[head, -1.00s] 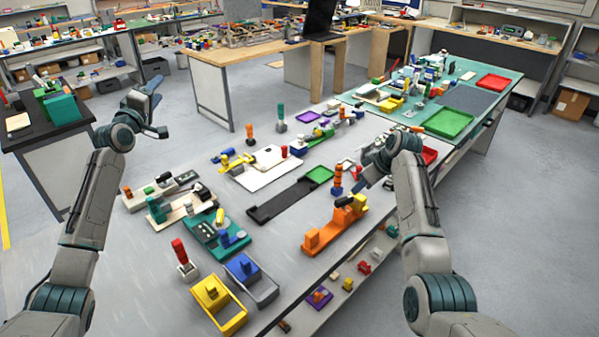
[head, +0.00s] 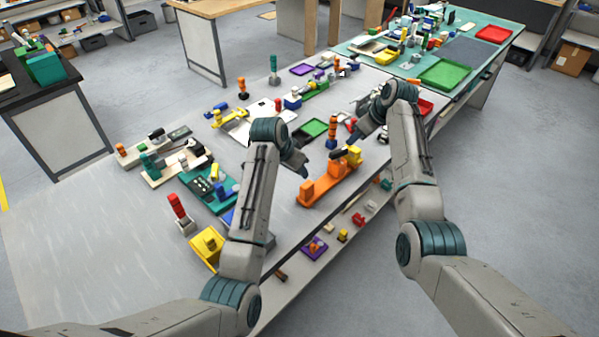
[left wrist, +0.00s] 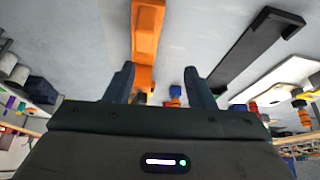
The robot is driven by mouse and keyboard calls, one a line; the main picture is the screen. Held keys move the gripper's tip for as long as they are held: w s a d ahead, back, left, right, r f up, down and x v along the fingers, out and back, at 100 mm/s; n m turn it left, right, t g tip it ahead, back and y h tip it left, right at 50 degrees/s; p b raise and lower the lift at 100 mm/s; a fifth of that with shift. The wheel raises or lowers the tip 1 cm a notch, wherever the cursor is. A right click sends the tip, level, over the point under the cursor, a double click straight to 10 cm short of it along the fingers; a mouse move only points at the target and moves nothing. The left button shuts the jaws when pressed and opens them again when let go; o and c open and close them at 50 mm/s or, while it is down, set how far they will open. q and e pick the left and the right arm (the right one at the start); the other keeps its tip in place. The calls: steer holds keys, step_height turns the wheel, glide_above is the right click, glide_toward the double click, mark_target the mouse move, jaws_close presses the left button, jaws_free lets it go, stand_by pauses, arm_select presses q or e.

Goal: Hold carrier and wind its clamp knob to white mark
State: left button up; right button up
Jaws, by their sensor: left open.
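A long orange fixture (head: 322,190), which looks like the carrier, lies near the table's front edge. It has an orange block at its near end, and a yellow part and a dark knob-like piece (head: 338,154) at its far end. I cannot make out a white mark. My left gripper (head: 303,160) is open and empty, just left of the fixture. In the left wrist view the orange fixture (left wrist: 147,40) shows beyond the open fingers (left wrist: 160,86), apart from them. My right gripper (head: 368,128) hangs behind the fixture's far end; its finger gap is unclear.
An orange and blue upright piece (head: 332,130) stands close behind the fixture. A yellow tray (head: 207,250) and a red-topped piece (head: 178,208) are at the left. The table's front left is bare.

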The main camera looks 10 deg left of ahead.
mark_target(306, 185)
arm_select(q)
steer(key=shift+m+g, duration=0.4)
steer(key=shift+m, duration=0.1)
steer(key=x, duration=0.3)
steer(key=s+d+x, duration=0.1)
steer(key=x, duration=0.7)
steer(key=shift+s+d+f, duration=0.15)
steer(key=shift+s+d, duration=0.05)
steer(key=shift+s, duration=0.1)
jaws_close()
